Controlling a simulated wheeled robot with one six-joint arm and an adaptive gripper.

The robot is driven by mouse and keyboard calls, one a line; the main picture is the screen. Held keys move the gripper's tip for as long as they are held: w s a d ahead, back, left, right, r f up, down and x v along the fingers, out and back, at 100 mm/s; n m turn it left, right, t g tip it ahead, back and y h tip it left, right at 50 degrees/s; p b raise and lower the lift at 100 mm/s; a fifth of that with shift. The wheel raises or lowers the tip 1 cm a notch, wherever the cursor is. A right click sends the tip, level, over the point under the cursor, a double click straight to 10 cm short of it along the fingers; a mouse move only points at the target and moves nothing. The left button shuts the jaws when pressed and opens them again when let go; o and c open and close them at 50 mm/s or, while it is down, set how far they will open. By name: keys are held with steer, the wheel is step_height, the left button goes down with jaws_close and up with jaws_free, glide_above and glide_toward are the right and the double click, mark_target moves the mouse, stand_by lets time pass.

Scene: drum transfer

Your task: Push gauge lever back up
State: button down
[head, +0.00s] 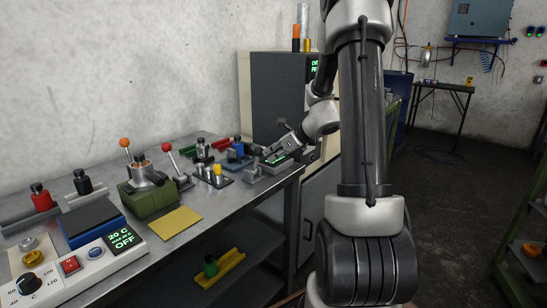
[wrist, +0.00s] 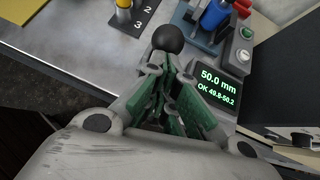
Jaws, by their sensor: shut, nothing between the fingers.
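The gauge's display (wrist: 215,85) reads "50.0 mm" and "OK 49.8-50.2" in green in the wrist view. It also shows small at the right end of the bench in the head view (head: 277,159). A black ball knob (wrist: 168,38), apparently the gauge lever's end, is just beyond my fingertips in the wrist view. The lever's shaft is hidden behind my fingers, so I cannot tell its angle or whether I touch it. My gripper (wrist: 165,88) is shut and empty, close over the gauge. In the head view my gripper (head: 268,154) is small and partly blends with the fixtures.
A fixture with a blue cylinder (wrist: 214,17) stands beside the display. A numbered plate (wrist: 132,22) with a yellow-topped peg is to the left. A grey cabinet (head: 272,95) stands behind the bench (head: 225,205). Red and orange ball levers stand further left.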

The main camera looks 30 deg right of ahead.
steer(key=w+r+g, duration=0.1)
steer(key=w+a+r+g+h, duration=0.1)
steer(key=w+g, duration=0.1)
steer(key=w+a+r+g+h, duration=0.1)
steer(key=w+g, duration=0.1)
steer(key=shift+w, duration=0.25)
steer(key=shift+w+a+r+g+h, duration=0.1)
steer(key=shift+w+a+g, duration=0.15)
steer(key=shift+w, duration=0.3)
steer(key=shift+w+a+f+g+h, duration=0.1)
steer(key=shift+w+a+g, duration=0.05)
steer(key=shift+w+g, duration=0.3)
steer(key=shift+w+a+r+g+h, duration=0.1)
steer(key=shift+w+a+g, duration=0.1)
steer(key=shift+w, duration=0.4)
steer(key=s+d+v, duration=0.1)
steer(key=v, duration=1.2)
steer(key=shift+s+f, duration=0.25)
